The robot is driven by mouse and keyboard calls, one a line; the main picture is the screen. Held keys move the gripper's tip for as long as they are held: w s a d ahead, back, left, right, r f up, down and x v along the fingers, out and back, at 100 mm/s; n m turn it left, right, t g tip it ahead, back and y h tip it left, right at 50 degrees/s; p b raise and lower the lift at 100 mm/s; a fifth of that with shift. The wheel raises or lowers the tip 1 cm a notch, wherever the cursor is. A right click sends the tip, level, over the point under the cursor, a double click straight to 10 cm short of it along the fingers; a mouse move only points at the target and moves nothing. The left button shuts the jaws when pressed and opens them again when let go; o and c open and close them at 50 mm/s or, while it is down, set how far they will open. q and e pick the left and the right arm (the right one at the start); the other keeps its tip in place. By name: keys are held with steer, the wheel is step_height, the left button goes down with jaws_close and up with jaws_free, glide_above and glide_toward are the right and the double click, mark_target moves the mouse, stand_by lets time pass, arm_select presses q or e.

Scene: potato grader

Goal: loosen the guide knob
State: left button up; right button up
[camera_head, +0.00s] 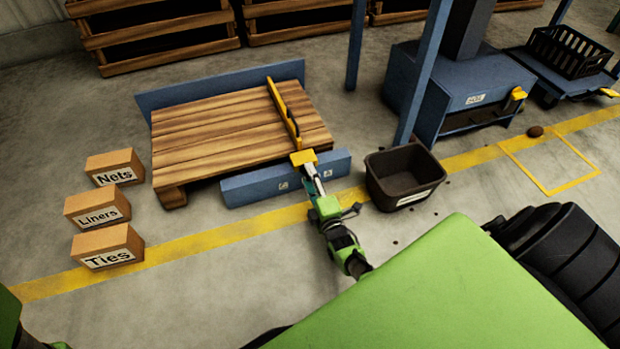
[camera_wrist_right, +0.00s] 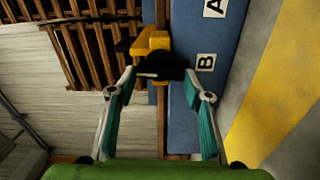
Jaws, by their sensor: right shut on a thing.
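The yellow guide (camera_head: 283,108) lies across the wooden pallet deck, and its yellow end block (camera_head: 303,158) sits over the blue front board (camera_head: 255,188). In the right wrist view the black guide knob (camera_wrist_right: 162,66) is in front of the yellow bracket (camera_wrist_right: 150,42). My right gripper (camera_head: 309,171) reaches up to this end of the guide. In the right wrist view its fingers (camera_wrist_right: 160,78) are on both sides of the knob and shut on it. In the head view the knob cannot be made out. My left gripper is out of view.
A dark bin (camera_head: 402,180) stands right of the board. Boxes marked Nets (camera_head: 115,167), Liners (camera_head: 97,205) and Ties (camera_head: 107,247) stand at left. A blue post (camera_head: 423,75) rises behind the bin.

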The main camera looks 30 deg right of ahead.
steer(key=shift+s+f+n, duration=0.1)
steer(key=shift+f+n, duration=0.05)
steer(key=shift+n, duration=0.45)
steer(key=o, duration=1.1)
